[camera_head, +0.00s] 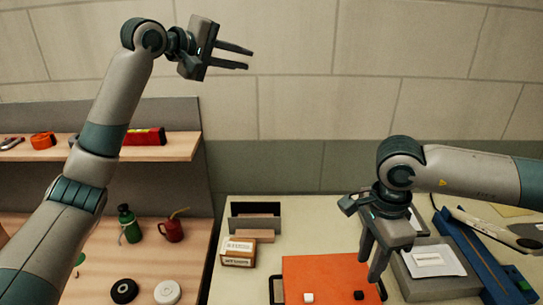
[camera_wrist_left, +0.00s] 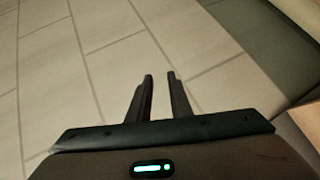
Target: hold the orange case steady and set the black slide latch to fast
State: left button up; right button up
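The orange case (camera_head: 330,271) lies on the pale table at the bottom of the head view, its near part cut off by the frame edge. A black slide latch (camera_head: 358,295) and a white latch (camera_head: 308,297) show on its top; their settings cannot be read. My right gripper (camera_head: 369,270) points down over the case's right edge, fingers apart and empty, close to the black latch. My left gripper (camera_head: 250,59) is raised high at the upper left, away from the case. Its fingers are apart and empty in the left wrist view (camera_wrist_left: 160,75).
A small labelled box (camera_head: 238,252) and a dark holder (camera_head: 255,216) stand left of the case. A grey box (camera_head: 432,268) and a blue tool (camera_head: 480,258) lie to the right. A wooden shelf unit (camera_head: 120,235) with a green bottle (camera_head: 129,224) and red oil can (camera_head: 171,230) is at left.

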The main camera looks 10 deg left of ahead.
pick_arm(q)
jog(key=s+d+f+m+g, duration=0.2)
jog(key=s+d+f+g, duration=0.25)
jog(key=d+f, duration=0.4)
jog(key=m+g+y, duration=0.4)
jog(key=g+y, duration=0.4)
send_over(272, 290)
notch_tip(272, 290, down, 23)
jog(key=shift+a+f+t, duration=0.1)
jog(key=shift+f+t, duration=0.05)
jog(key=shift+t, duration=0.1)
jog(key=shift+f, duration=0.15)
notch_tip(272, 290, down, 17)
jog(key=shift+f, duration=0.1)
